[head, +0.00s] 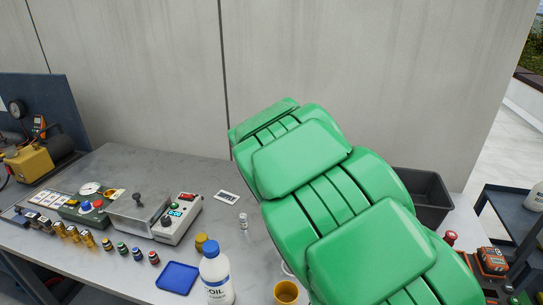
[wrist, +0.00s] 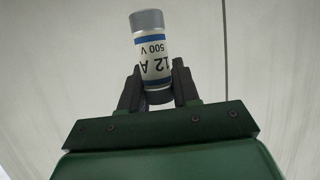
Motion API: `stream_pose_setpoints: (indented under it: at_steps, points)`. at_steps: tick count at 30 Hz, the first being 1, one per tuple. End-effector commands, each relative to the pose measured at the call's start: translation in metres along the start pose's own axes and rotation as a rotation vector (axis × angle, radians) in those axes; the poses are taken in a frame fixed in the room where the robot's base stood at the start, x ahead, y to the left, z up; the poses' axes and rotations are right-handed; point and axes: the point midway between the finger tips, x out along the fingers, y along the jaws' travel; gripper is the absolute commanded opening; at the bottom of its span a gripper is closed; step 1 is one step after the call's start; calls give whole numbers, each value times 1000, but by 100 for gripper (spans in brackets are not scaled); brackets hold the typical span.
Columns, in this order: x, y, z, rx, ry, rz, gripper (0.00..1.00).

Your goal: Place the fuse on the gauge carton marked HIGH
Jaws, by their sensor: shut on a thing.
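The fuse stands out from the jaws, slightly tilted, against a plain pale wall. In the head view my green arm covers the middle and right, and the gripper and held fuse do not show. I cannot make out a gauge carton marked HIGH.
The grey bench (head: 120,165) holds a control box (head: 178,218), several coloured small cylinders, a blue tray (head: 178,277), an oil bottle (head: 216,275), a yellow cup (head: 287,292) and a small white cylinder (head: 243,221). A dark bin (head: 428,200) stands behind my arm. The bench's back centre is clear.

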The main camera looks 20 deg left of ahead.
Motion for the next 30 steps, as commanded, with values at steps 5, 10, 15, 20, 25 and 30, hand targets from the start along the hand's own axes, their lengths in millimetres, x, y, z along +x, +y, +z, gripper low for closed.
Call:
stream_pose_setpoints:
  at_steps: [5, 10, 15, 20, 25, 30]
  points:
    - [21, -5, 11, 2, -1, -2, 0]
    - [40, -8, 21, 2, 1, -1, 0]
    - [55, -10, 29, 1, 0, 0, 0]
    - [61, -11, 32, 0, 1, -1, 0]
    - [70, -13, 36, 2, 1, -1, 0]
    - [77, -13, 58, -1, -2, -1, 0]
